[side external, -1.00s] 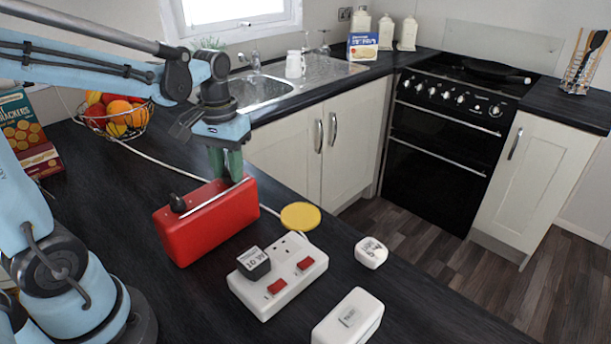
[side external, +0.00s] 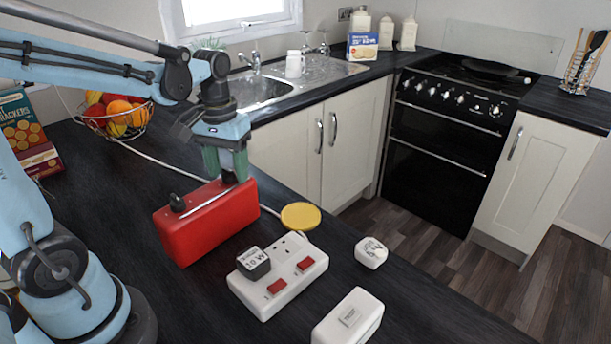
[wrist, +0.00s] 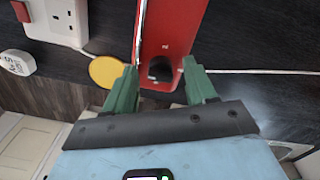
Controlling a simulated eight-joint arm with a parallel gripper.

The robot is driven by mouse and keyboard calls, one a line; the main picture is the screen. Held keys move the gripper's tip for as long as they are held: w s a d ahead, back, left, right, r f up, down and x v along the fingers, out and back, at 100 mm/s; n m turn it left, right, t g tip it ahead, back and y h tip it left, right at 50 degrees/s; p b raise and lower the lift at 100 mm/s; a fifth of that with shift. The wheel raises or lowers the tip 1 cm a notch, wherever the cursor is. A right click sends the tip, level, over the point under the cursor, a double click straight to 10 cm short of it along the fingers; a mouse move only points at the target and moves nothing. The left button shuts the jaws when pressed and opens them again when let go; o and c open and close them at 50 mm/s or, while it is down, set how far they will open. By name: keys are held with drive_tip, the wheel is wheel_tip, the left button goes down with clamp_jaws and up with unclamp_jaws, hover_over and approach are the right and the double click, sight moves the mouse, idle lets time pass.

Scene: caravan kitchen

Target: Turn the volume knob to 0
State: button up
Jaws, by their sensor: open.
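The red radio (side external: 208,228) stands on the dark worktop. A black knob (side external: 178,203) shows at the left end of its top, and a silver rod lies along the top. In the wrist view, a dark round knob (wrist: 160,68) sits on the near end of the radio's red top (wrist: 172,25), between my fingertips.
A yellow disc (side external: 300,216) lies right of the radio. A white double socket (side external: 272,289) with a black cube-shaped plug is in front. Two small white blocks (side external: 371,252) (side external: 348,318) lie farther right. A white cable passes behind the radio. A fruit basket (side external: 122,123) stands behind.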

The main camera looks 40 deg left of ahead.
sight(228, 169)
wheel_tip(228, 169, up, 12)
idle(0.6)
drive_tip(key=s+d+f+m+t, duration=0.2)
drive_tip(key=d+f+m+t, duration=0.3)
drive_tip(key=f, duration=0.5)
drive_tip(key=d+t, duration=0.2)
drive_tip(key=d, duration=0.1)
drive_tip(key=shift+s, duration=0.2)
